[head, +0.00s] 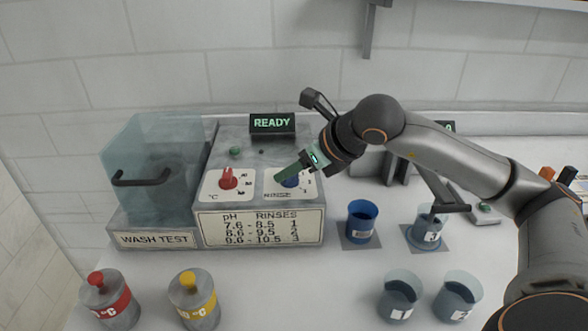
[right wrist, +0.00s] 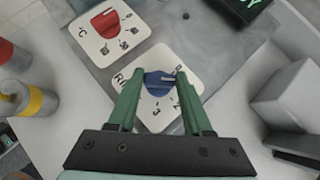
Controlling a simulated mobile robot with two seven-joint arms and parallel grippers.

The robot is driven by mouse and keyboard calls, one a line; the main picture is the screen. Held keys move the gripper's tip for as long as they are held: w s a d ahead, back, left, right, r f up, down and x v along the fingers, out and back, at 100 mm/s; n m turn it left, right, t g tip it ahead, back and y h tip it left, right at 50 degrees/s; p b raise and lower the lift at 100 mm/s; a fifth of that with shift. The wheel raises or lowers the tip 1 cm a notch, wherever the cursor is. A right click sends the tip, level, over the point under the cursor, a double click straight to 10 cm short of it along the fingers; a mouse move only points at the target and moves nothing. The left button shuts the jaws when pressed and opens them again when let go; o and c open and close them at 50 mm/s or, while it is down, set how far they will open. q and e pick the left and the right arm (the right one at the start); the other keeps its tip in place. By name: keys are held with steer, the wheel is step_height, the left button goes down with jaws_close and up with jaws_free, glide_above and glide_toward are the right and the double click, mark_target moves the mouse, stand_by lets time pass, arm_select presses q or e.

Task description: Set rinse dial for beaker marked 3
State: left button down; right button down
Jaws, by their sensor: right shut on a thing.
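The blue rinse dial (right wrist: 158,84) sits on a white plate (right wrist: 145,68) marked RINSE with small numbers around it. My right gripper (right wrist: 160,88) has its green fingers closed on either side of the dial. A light mark on the dial points toward the upper right in the right wrist view. In the head view my right gripper (head: 283,175) hides most of the dial (head: 291,181). A panel (head: 262,227) lists pH ranges against rinses 1 to 3. A beaker with liquid (head: 427,233) stands on a grey pad; its label is too small to read surely. My left gripper is out of view.
The red temperature dial (head: 228,179) is left of the rinse dial. A READY display (head: 272,122) stands behind. A blue beaker (head: 362,222), two clear beakers (head: 400,295) and red and yellow banded bottles (head: 195,300) stand around the washer.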

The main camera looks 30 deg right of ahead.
steer(key=shift+c, duration=1.6)
jaws_free()
steer(key=b+v, duration=0.1)
steer(key=v, duration=1.1)
steer(key=shift+s+r+b, duration=0.2)
steer(key=shift+b, duration=0.2)
